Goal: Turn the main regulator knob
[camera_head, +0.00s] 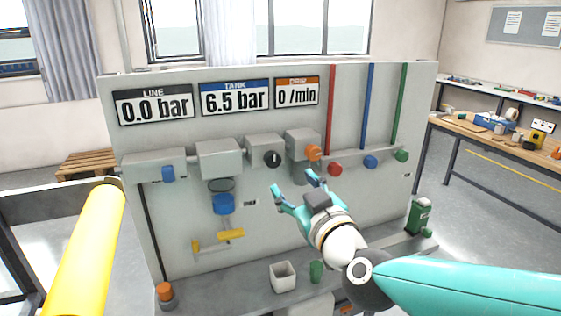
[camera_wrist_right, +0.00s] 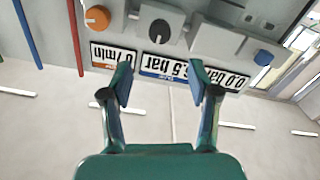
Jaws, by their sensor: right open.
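On the upright grey panel (camera_head: 270,215), a black round knob (camera_head: 272,159) with a light pointer mark sits on a grey box in the middle; no label names it as the main regulator. It also shows in the right wrist view (camera_wrist_right: 159,31), upside down. A blue knob (camera_head: 168,173) is to its left and an orange knob (camera_head: 313,152) to its right. My right gripper (camera_head: 294,184) is open and empty in front of the panel, below and right of the black knob, apart from it. In its wrist view the fingers (camera_wrist_right: 160,85) are spread. My left gripper is out of view.
Displays read LINE 0.0 bar (camera_head: 154,106), TANK 6.5 bar (camera_head: 235,97) and 0 /min (camera_head: 297,93). Red (camera_head: 335,169) and green (camera_head: 401,155) knobs, a yellow lever (camera_head: 230,235) and a white cup (camera_head: 283,277) are nearby. A workbench (camera_head: 480,133) stands at right.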

